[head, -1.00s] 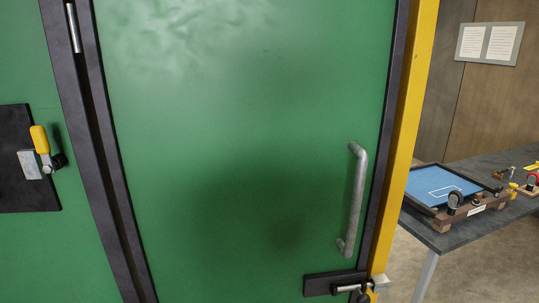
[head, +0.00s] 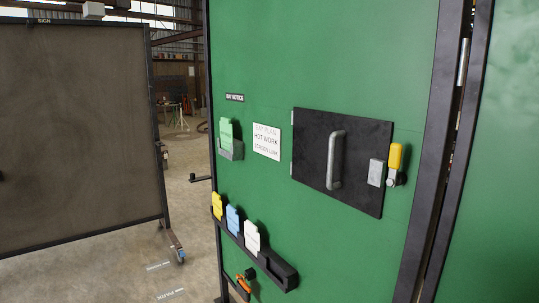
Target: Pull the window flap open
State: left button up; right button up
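The window flap (head: 308,159) is a black rectangular panel on the green wall panel, right of centre in the head view. It lies flat against the green surface and looks shut. A grey bar handle (head: 335,160) stands upright at its middle. A latch with a yellow grip (head: 396,157) and a grey metal block (head: 376,172) sits at its right edge; the yellow grip points up. Small hinge pieces show at the flap's left edge. Neither of my grippers is in view.
A card holder (head: 230,146) and a white notice (head: 267,142) are left of the flap. A black rack (head: 271,263) with coloured cards projects below. A grey screen (head: 80,140) stands at left, with open floor (head: 190,205) between.

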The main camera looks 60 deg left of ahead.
aim_at(345, 157)
jog(key=u, duration=1.35)
